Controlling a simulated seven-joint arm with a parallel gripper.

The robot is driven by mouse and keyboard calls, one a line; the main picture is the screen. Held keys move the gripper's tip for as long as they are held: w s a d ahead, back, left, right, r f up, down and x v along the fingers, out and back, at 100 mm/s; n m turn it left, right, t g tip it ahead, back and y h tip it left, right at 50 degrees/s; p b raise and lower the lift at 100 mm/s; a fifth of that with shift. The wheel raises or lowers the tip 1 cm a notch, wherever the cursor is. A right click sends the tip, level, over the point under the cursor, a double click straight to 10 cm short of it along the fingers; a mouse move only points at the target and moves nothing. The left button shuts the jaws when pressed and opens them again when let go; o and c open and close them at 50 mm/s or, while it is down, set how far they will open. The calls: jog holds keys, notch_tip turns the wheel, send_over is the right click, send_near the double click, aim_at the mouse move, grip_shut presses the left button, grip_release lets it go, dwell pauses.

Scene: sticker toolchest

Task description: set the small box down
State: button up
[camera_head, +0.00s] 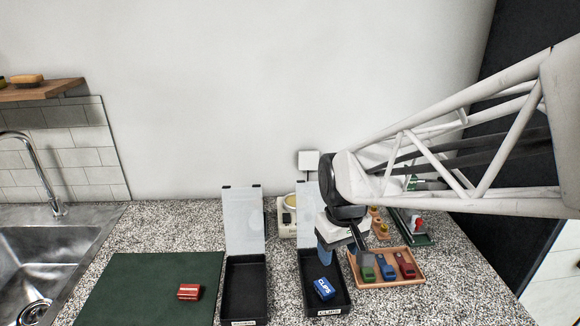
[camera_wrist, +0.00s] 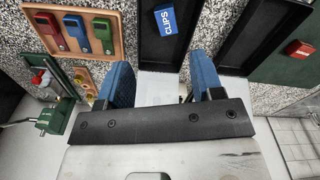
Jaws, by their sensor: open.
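A small blue box marked CLIPS (camera_head: 324,289) lies tilted inside the right black bin (camera_head: 342,306), whose front label also reads CLIPS. In the wrist view the blue box (camera_wrist: 166,20) lies in the bin beyond my fingertips, apart from them. A small red box (camera_head: 189,292) lies on the green mat (camera_head: 130,290) at the left; it also shows in the wrist view (camera_wrist: 299,49). My gripper (camera_head: 342,255) is above the rear of the right bin. Its blue fingers (camera_wrist: 160,82) are apart, with nothing held between them.
A second black bin (camera_head: 246,312) with a raised pale lid (camera_head: 243,222) stands left of the CLIPS bin and looks empty. A wooden tray (camera_head: 388,283) with green, blue and red items stands close on the right. A sink (camera_head: 40,250) is at far left.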

jog(key=s+d+r+m+t, duration=0.1)
jog(key=s+d+r+m, duration=0.1)
jog(key=s, duration=0.4)
jog(key=s+d+r+m+t, duration=0.1)
jog(key=s+d+r+m, duration=0.1)
jog(key=s, duration=0.5)
jog(key=shift+s+d+r, duration=0.25)
jog(key=shift+d+r, duration=0.25)
jog(key=shift+r, duration=0.3)
